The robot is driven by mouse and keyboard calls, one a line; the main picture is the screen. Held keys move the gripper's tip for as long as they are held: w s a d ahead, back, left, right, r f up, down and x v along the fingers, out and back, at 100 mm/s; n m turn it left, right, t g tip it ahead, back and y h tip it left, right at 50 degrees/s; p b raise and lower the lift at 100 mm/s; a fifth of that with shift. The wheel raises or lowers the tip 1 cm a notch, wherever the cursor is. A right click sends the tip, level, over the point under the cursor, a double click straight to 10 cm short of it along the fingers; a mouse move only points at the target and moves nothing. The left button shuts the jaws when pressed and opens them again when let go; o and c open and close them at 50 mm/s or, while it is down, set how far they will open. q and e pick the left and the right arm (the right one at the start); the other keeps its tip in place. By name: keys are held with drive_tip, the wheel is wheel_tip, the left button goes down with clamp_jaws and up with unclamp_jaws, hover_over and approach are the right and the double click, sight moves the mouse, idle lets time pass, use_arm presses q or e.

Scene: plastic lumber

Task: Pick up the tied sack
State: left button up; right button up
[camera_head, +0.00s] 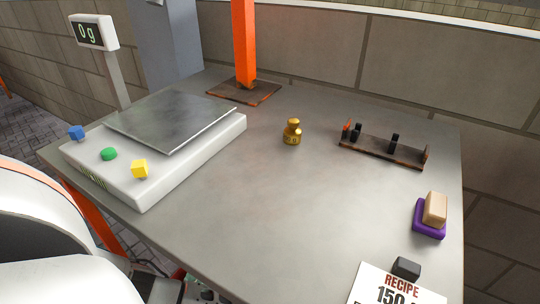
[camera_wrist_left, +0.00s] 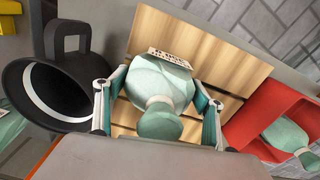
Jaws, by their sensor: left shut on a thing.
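A pale green tied sack (camera_wrist_left: 150,85) shows in the left wrist view, with its bunched, tied end towards the camera. My left gripper (camera_wrist_left: 160,95) has one finger on each side of the sack and is shut on it. Slatted light wood (camera_wrist_left: 215,52) lies behind the sack; I cannot tell whether the sack touches it. A second tied sack (camera_wrist_left: 285,135) lies in a red container (camera_wrist_left: 258,100) to the right. My right gripper is not in view.
A black handled vessel (camera_wrist_left: 48,100) stands close left of my left gripper. In the head view, the grey table (camera_head: 250,220) holds a scale (camera_head: 215,135) whose display (camera_head: 88,32) reads 0 g, a brass weight (camera_head: 292,132), and a small rack (camera_head: 380,152). The table's middle is clear.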

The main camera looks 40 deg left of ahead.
use_arm(q)
drive_tip(key=shift+w+r, duration=0.15)
drive_tip(key=shift+r, duration=0.3)
drive_tip(key=shift+w+r+p, duration=0.25)
drive_tip(key=shift+r+p, duration=0.7)
drive_tip(key=shift+r, duration=0.3)
drive_tip(key=r+p, duration=0.1)
drive_tip(key=r, duration=0.2)
drive_tip(key=r+p, duration=0.2)
drive_tip(key=r, duration=0.1)
drive_tip(key=r+p, duration=0.2)
drive_tip(key=r, duration=0.1)
drive_tip(key=shift+w+r, duration=0.1)
drive_tip(key=shift+w, duration=0.2)
wheel_tip(320, 180, up, 7)
drive_tip(key=s+p, duration=0.1)
drive_tip(key=p, duration=0.3)
drive_tip(key=shift+s+r, duration=0.2)
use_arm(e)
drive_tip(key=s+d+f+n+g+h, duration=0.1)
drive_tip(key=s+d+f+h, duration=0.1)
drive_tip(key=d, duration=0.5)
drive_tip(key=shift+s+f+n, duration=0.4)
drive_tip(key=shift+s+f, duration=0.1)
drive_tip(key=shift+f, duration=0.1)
use_arm(q)
drive_tip(key=shift+s, duration=0.1)
